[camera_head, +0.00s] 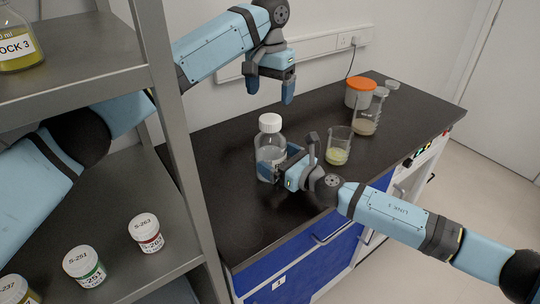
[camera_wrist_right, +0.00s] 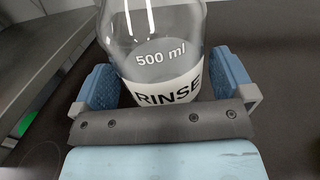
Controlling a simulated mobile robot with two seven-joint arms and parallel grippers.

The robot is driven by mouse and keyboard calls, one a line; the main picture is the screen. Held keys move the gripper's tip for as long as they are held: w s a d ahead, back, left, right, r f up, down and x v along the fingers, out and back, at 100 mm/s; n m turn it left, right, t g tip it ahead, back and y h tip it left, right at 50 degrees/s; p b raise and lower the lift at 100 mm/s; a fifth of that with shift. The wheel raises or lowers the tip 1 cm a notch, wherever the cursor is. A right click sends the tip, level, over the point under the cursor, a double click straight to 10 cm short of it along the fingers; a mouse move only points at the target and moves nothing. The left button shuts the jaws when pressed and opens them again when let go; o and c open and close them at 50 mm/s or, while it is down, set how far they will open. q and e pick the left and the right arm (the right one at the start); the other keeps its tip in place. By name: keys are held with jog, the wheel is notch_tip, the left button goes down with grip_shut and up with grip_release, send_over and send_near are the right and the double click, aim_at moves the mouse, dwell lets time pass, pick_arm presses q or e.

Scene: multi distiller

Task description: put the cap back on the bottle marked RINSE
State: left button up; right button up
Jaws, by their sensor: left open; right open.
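The clear bottle (camera_head: 270,148) stands upright on the black bench top. A white cap (camera_head: 270,122) sits at the top of its neck; how tightly it is seated I cannot tell. In the right wrist view the bottle (camera_wrist_right: 165,65) shows a label reading RINSE and 500 ml; its top is out of frame there. My right gripper (camera_head: 281,160) is low around the bottle, its jaws open with blue pads (camera_wrist_right: 232,72) on either side. My left gripper (camera_head: 270,91) is open and empty, pointing down above the cap with a gap between them.
A beaker with yellowish liquid (camera_head: 339,148) stands just right of my right gripper. A grey shelf (camera_head: 130,75) with several labelled jars is at left. The front left of the bench is clear.

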pick_arm(q)
jog(key=shift+r, duration=0.2)
pick_arm(e)
jog(key=v, duration=1.1)
jog(key=shift+s+d, duration=0.15)
jog(key=shift+d, duration=0.05)
pick_arm(q)
jog(key=shift+d+f, duration=0.1)
pick_arm(e)
jog(key=shift+s, duration=0.1)
